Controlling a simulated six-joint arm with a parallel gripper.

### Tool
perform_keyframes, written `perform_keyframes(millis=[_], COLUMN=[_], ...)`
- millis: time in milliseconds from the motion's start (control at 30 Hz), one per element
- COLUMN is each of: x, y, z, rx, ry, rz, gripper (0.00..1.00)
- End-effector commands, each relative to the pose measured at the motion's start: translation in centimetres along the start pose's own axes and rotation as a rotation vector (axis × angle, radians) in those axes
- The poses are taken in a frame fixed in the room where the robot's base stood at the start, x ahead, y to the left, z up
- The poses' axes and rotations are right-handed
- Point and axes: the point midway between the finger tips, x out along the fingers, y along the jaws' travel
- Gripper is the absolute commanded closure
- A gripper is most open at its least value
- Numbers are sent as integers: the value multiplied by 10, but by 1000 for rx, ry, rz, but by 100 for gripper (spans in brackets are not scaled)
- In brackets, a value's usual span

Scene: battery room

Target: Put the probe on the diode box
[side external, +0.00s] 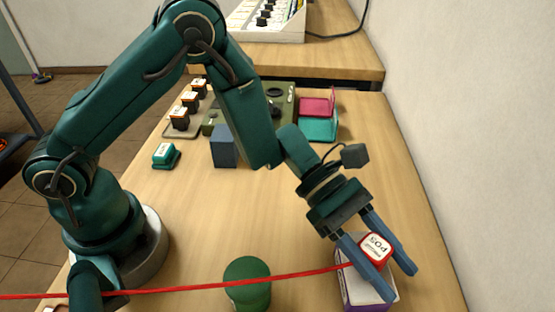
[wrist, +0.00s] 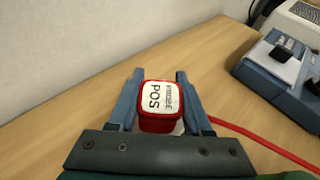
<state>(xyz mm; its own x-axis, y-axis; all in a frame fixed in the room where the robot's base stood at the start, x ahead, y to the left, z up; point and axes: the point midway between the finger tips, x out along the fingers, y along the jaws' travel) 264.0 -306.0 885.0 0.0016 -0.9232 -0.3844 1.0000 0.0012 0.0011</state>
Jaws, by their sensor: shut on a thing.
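The probe (side external: 375,248) is a small red block with a white label reading "PROBE POS"; it also shows upright in the wrist view (wrist: 158,100). My gripper (side external: 399,284) is shut on it, with one blue finger on each side; the fingers also show in the wrist view (wrist: 160,73). A purple and white box (side external: 364,292) lies below the probe in the side view, partly hidden by a finger. I cannot tell whether the probe touches it. No readable name shows which box is the diode box.
A red cable (side external: 200,287) runs left from the probe across the table. A green rounded object (side external: 247,283) stands left of the gripper. Farther back are a dark blue box (side external: 224,148), a green block (side external: 166,154) and pink and teal trays (side external: 320,128). A blue device (wrist: 275,72) is at right.

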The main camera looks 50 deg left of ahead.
Motion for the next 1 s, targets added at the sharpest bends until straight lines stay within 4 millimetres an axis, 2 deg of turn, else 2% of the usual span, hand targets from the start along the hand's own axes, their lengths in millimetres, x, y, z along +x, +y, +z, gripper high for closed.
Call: perform_keyframes(millis=[167, 200, 267, 300, 667, 767, 1000], x=[1, 1, 1, 1, 0, -10, -55], y=[0, 0, 0, 0, 0, 2, 3], z=[-2, -2, -2, -2, 1, 1, 1], rx=[0, 0, 1, 1, 1, -1, -1], ry=[0, 0, 0, 0, -1, -1, -1], rz=[0, 0, 0, 0, 0, 4, 8], gripper=[100, 47, 24, 21, 21, 21, 21])
